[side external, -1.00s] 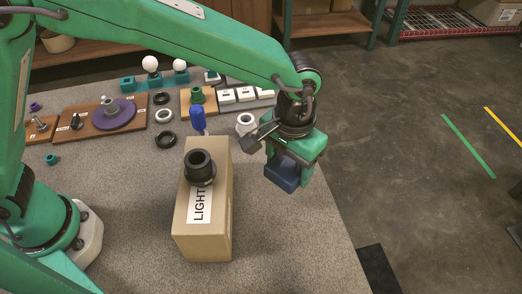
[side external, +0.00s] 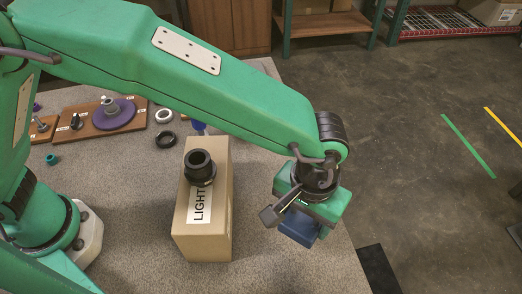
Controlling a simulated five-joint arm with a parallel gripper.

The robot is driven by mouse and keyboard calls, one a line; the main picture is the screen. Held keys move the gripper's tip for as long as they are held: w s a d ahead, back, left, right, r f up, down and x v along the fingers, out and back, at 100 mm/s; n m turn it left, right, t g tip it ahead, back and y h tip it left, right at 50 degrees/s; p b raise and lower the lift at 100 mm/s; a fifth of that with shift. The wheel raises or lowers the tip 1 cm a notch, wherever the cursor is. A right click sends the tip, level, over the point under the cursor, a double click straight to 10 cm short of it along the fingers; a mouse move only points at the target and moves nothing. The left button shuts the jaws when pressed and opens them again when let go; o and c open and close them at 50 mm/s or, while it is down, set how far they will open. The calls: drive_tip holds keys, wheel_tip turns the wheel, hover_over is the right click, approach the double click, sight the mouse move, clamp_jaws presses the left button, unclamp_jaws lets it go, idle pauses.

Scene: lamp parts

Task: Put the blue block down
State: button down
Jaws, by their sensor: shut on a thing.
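The blue block (side external: 297,231) is a dark blue piece under my gripper (side external: 313,222), at the right side of the table (side external: 275,265). My gripper is green with a black wrist and points down. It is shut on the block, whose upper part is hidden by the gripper. I cannot tell whether the block touches the table surface. The block is to the right of the cardboard box and apart from it.
A cardboard box (side external: 217,215) marked LIGHT carries a black ring-shaped part (side external: 200,168) on top. Black and white rings and a board with a purple disc (side external: 112,115) lie at the back left. The table's right edge is close to my gripper.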

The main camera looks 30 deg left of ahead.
sight(309, 235)
drive_tip(key=shift+s+d+f, duration=0.2)
drive_tip(key=shift+s+d, duration=0.85)
drive_tip(key=shift+s, duration=0.25)
drive_tip(key=shift+f, duration=0.1)
drive_tip(key=shift+f, duration=3.9)
drive_tip(key=shift+f, duration=0.15)
drive_tip(key=shift+c, duration=1.6)
unclamp_jaws()
drive_tip(key=shift+a+f, duration=0.1)
wheel_tip(309, 235, up, 12)
drive_tip(key=shift+r, duration=0.15)
